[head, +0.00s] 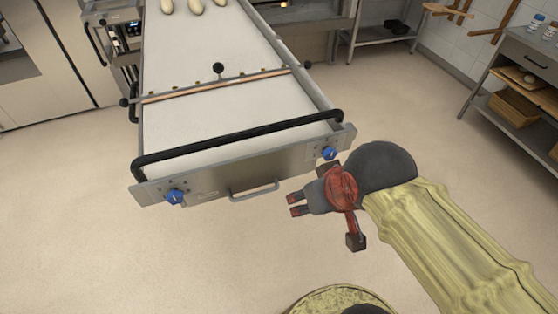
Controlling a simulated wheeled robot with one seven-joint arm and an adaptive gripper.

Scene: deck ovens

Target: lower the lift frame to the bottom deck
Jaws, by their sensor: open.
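The lift frame (200,119) is a long metal tray-like loader with a pale belt, running away from me toward the ovens. A black bar handle (240,138) spans its near end. Its front panel has a blue knob at the left (175,196), another blue knob at the right (329,153), and a small metal handle (254,188) between them. My gripper (295,204) is open and empty, just right of and in front of the panel, below the right blue knob. It appears apart from the frame. The lift's supports below the frame are hidden.
Several pale dough pieces (195,6) lie at the belt's far end. A crossbar with a black knob (218,68) spans the belt. A shelf table with baskets (517,105) stands at the right. The floor between is clear.

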